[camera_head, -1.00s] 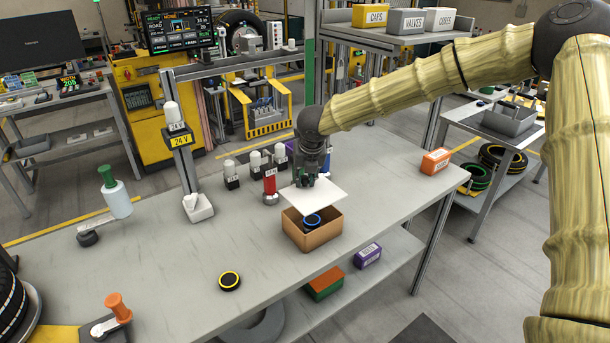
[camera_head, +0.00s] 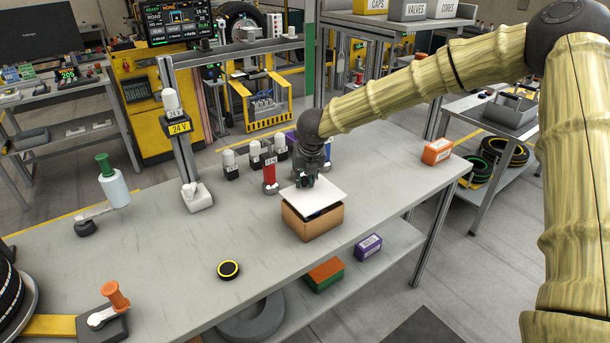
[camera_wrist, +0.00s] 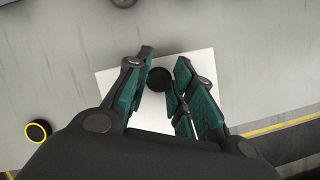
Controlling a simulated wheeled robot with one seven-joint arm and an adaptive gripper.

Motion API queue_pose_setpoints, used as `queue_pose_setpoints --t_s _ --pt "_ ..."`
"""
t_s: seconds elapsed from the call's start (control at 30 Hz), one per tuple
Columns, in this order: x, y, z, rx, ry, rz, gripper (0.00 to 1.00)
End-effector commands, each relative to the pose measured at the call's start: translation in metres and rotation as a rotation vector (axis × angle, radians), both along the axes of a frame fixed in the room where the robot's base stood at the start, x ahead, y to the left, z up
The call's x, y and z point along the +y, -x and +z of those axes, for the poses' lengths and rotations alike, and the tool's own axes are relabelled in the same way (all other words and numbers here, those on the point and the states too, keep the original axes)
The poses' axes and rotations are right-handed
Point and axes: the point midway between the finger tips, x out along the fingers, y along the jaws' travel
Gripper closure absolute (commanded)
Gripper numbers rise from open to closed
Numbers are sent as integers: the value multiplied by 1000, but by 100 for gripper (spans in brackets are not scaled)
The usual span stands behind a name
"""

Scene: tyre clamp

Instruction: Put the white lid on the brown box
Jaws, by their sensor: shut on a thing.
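The brown box (camera_head: 313,224) stands on the grey workbench. The white lid (camera_head: 322,195) is a flat square sheet over the top of the box; a thin dark gap shows at its front edge, where something dark blue inside is just visible. My gripper (camera_head: 307,181) is above the lid, pointing down. In the wrist view my gripper (camera_wrist: 162,85) has its green fingers around a round dark knob (camera_wrist: 160,79) on the white lid (camera_wrist: 205,62). The lid hides most of the box's inside.
A yellow-ringed black disc (camera_head: 228,270) lies at front left. An orange box (camera_head: 436,151) is at the right end. The bench left of the box is mostly clear.

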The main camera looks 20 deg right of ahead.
Motion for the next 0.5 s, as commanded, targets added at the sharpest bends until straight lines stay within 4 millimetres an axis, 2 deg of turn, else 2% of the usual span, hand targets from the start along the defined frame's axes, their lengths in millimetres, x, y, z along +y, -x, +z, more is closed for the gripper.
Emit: queue_pose_setpoints --t_s 0.5 --pt "0 0 -23 1 1 0 100"
